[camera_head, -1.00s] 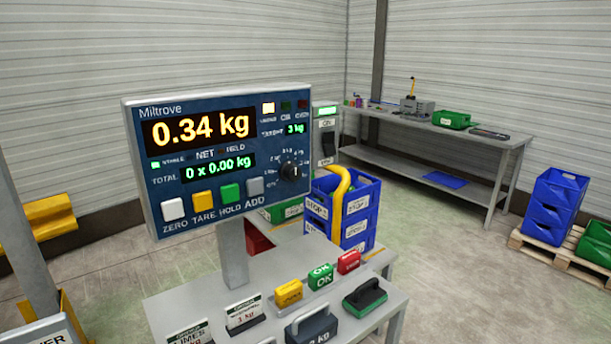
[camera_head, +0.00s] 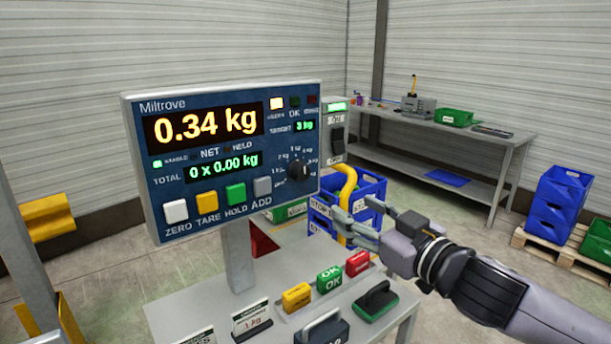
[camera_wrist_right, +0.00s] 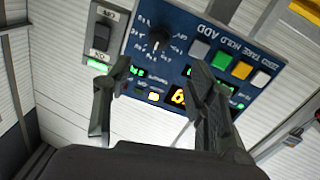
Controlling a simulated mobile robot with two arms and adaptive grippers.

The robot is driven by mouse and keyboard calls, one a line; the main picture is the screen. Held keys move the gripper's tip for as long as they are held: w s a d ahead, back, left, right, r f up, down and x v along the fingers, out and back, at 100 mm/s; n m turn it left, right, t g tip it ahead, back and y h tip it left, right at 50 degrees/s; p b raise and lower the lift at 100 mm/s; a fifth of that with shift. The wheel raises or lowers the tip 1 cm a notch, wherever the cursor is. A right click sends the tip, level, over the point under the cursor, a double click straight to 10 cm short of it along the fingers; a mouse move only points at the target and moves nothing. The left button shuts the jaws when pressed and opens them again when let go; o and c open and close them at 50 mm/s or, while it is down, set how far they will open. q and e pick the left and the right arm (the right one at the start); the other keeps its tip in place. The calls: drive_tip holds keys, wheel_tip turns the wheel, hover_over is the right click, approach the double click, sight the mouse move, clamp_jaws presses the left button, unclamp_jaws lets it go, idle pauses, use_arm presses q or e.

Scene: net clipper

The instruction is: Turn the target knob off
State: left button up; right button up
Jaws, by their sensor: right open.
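The target knob (camera_head: 299,170) is a small black dial at the lower right of the blue scale panel (camera_head: 225,182). Printed weight marks ring it, and the target window above reads 3 kg. The pointer's exact direction is too small to tell. My right gripper (camera_head: 354,207) is open and empty, to the right of and below the knob, apart from the panel. In the right wrist view the knob (camera_wrist_right: 157,38) shows beyond the gap between the open fingers (camera_wrist_right: 160,70). My left gripper is not in view.
A grey switch box (camera_head: 334,133) stands right beside the panel. A workbench (camera_head: 470,140) stands at the back.

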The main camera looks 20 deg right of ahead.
drive_tip(key=r, duration=0.1)
drive_tip(key=p, duration=0.5)
approach(304, 174)
drive_tip(key=x, duration=0.8)
drive_tip(key=shift+w, duration=0.2)
drive_tip(key=shift+w+a+p, duration=0.2)
drive_tip(key=shift+w+p, duration=0.1)
drive_tip(key=shift+w, duration=0.3)
drive_tip(key=shift+c, duration=0.2)
drive_tip(key=c, duration=1)
drive_tip(key=shift+n, duration=0.3)
